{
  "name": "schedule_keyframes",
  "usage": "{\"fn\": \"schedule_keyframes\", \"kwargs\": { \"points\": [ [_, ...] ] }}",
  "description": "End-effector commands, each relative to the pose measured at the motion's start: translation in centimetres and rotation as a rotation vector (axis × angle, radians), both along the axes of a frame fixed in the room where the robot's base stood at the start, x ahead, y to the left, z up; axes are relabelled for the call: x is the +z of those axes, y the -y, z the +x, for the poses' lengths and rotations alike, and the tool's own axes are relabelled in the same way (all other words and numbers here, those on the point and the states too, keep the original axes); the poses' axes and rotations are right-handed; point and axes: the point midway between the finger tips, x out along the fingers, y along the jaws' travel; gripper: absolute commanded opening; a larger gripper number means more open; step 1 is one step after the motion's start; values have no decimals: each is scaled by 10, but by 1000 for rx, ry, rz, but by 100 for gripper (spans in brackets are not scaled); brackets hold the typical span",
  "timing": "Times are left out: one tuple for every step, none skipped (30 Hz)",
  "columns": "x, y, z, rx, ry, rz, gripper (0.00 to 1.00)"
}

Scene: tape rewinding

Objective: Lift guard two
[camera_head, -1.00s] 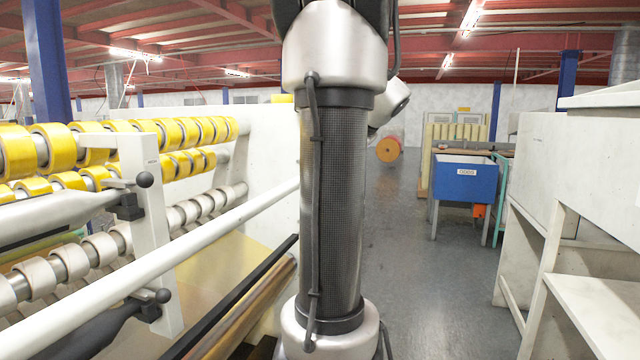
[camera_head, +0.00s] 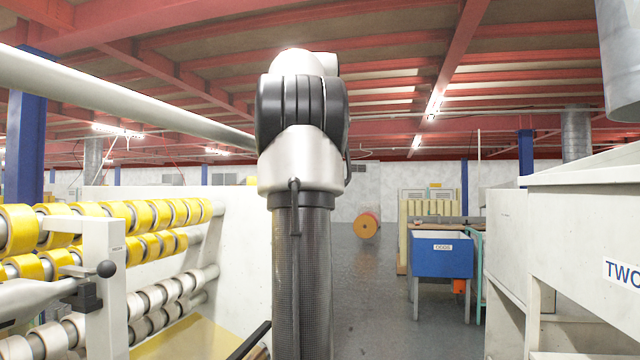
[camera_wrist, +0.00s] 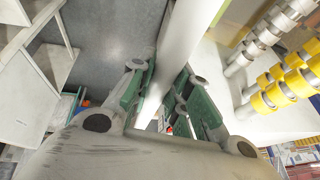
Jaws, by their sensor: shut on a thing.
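The guard bar (camera_head: 120,95) is a long white pole crossing the upper left of the head view, high above the tape rolls, its right end passing behind my arm. In the wrist view the guard bar (camera_wrist: 187,35) runs between the green-padded fingers of my gripper (camera_wrist: 163,88). My gripper is shut on the bar. In the head view the gripper is hidden behind my arm.
Yellow tape rolls (camera_head: 127,215) and pale cores (camera_head: 150,300) sit on shafts at the left, beside a white upright (camera_head: 105,290). A blue bin (camera_head: 441,262) stands on the floor further back. A pale cabinet (camera_head: 560,220) stands at the right. Grey floor lies between.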

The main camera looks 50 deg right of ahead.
Motion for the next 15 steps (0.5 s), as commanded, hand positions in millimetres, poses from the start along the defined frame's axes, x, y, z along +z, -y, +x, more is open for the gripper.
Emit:
{"fn": "schedule_keyframes", "kwargs": {
  "points": [
    [5,0,2,1,2,0,0],
    [7,-1,2,1,2,0,0],
    [9,-1,3,0,2,0,0],
    [11,-1,3,0,3,-1,0],
    [12,-1,4,0,3,-1,0],
    [14,-2,4,0,2,0,0],
    [14,-2,4,0,2,0,0],
    [15,-2,4,0,2,1,0],
    [15,-2,4,0,2,0,0],
    [16,-2,5,0,2,0,0],
    [16,-2,5,0,3,0,0],
    [16,-2,5,1,3,-1,0],
    [17,-2,5,1,4,-2,0],
    [17,-2,5,1,5,-2,0],
    [17,-2,5,1,5,-2,0]
  ]
}}
